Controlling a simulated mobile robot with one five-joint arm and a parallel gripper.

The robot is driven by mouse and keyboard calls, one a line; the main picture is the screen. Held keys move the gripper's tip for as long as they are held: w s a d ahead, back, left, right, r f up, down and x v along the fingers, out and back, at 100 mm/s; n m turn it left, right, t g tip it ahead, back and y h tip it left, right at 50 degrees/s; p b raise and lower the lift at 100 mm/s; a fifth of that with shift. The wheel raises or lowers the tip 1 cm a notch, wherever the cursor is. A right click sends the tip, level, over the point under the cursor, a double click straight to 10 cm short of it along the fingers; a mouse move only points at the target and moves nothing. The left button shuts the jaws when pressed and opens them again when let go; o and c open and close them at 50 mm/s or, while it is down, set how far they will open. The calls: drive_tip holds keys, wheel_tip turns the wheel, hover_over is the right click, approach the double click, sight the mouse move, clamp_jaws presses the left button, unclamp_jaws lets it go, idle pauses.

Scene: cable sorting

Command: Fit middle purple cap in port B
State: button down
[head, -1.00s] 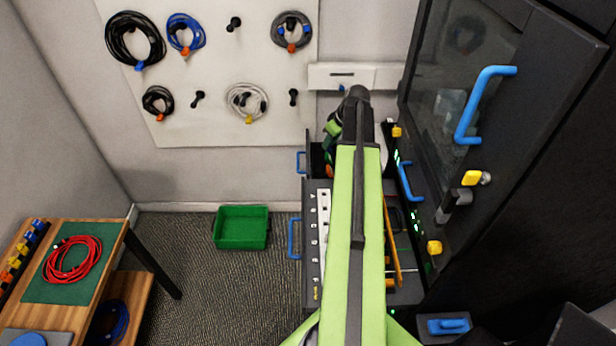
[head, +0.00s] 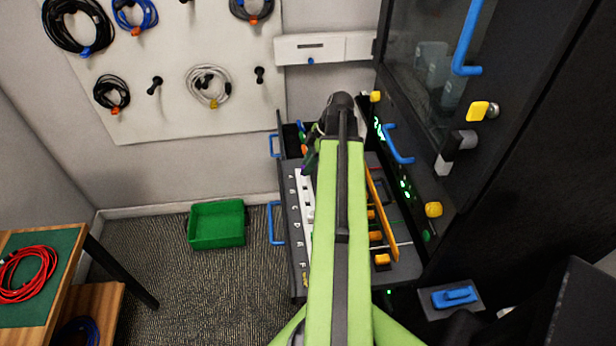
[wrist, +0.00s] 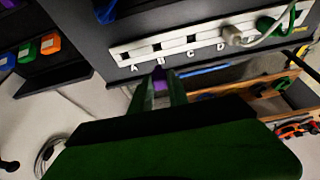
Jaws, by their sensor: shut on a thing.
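My gripper (wrist: 160,92) is shut on a purple cap (wrist: 160,80), which shows between the green fingertips in the wrist view. The cap is just in front of the white port strip (wrist: 145,50), close by the letter B and below its dark opening. It appears apart from the strip, and its far end is partly hidden by the fingers. In the head view the strip (head: 305,201) lies along the left side of the open drawer, lettered from A at the far end. My arm covers part of the drawer there.
A grey plug (wrist: 232,36) with a cable sits at D, and a green plug (wrist: 266,25) is further right. A yellow-orange divider (head: 380,212) and the cabinet handle (head: 398,146) are right of my arm.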

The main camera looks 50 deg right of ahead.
drive_tip(key=shift+s+a, duration=0.1)
drive_tip(key=shift+s, duration=0.05)
drive_tip(key=shift+f+b, duration=2)
drive_tip(key=shift+f, duration=0.15)
drive_tip(key=shift+f+b, duration=1.5)
idle(1.2)
idle(0.3)
drive_tip(key=c, duration=0.7)
unclamp_jaws()
drive_tip(key=shift+r+p, duration=3.55)
